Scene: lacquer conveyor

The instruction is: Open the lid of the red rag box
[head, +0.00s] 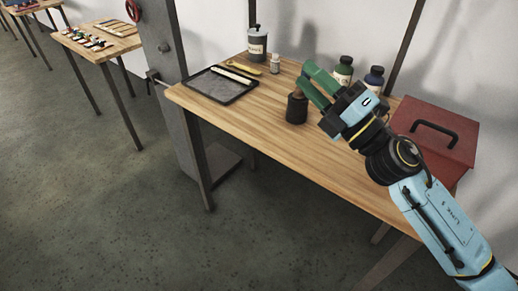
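The red rag box (462,153) stands at the right end of the wooden table, with a black bar handle on its flat top. The lid looks closed; part of the box's left side is hidden by my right arm. My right gripper (304,76) has green fingers that stand apart, with a gap between them. It is over the middle of the table, well left of the box, and close to the brown top of a dark pot-like object (297,110). I cannot tell whether it touches that top. My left gripper is not in view.
The table's front half is mostly clear. A grey post (165,60) stands at its left.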

